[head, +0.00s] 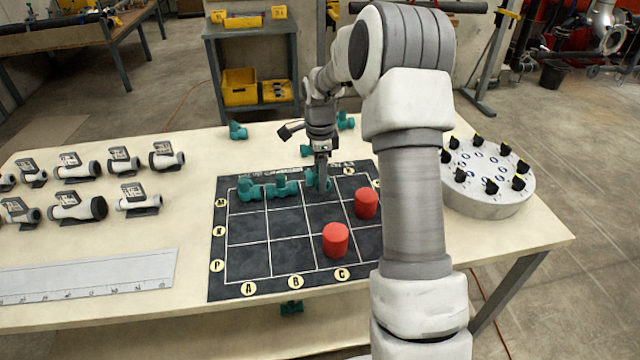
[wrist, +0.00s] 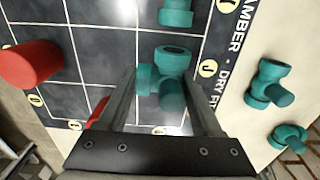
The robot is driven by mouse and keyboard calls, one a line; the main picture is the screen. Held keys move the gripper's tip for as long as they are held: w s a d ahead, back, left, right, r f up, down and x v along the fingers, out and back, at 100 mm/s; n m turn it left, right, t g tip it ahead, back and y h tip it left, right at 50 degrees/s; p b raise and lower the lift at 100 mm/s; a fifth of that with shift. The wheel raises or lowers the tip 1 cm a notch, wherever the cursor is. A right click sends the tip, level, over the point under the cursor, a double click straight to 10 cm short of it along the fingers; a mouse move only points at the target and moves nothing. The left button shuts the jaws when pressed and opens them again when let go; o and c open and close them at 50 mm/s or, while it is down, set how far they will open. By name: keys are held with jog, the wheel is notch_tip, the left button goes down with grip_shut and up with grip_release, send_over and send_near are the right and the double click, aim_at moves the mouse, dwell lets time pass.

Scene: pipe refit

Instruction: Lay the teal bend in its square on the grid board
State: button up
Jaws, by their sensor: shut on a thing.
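My gripper (head: 321,184) is shut on a teal bend (wrist: 172,68), over the far row of the dark grid board (head: 250,258), in the column marked C. In the wrist view the bend sits between the two fingers of my gripper (wrist: 162,88). It is low, at or just above the board; I cannot tell if it touches. In the head view the fingers partly hide it. Two teal pipe pieces lie to its left in the same row, one at the corner (head: 248,190) and one beside it (head: 282,188).
Two red cylinders stand on the board, one nearer (head: 335,240) and one at right (head: 366,203). Loose teal fittings (head: 238,131) lie behind the board; two show in the wrist view (wrist: 268,84). A round dial stand (head: 488,190) is at right, white-and-black fittings (head: 78,206) at left.

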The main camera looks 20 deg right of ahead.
jog(key=shift+f, duration=1.3)
jog(key=shift+f, duration=0.15)
jog(key=o, duration=1.4)
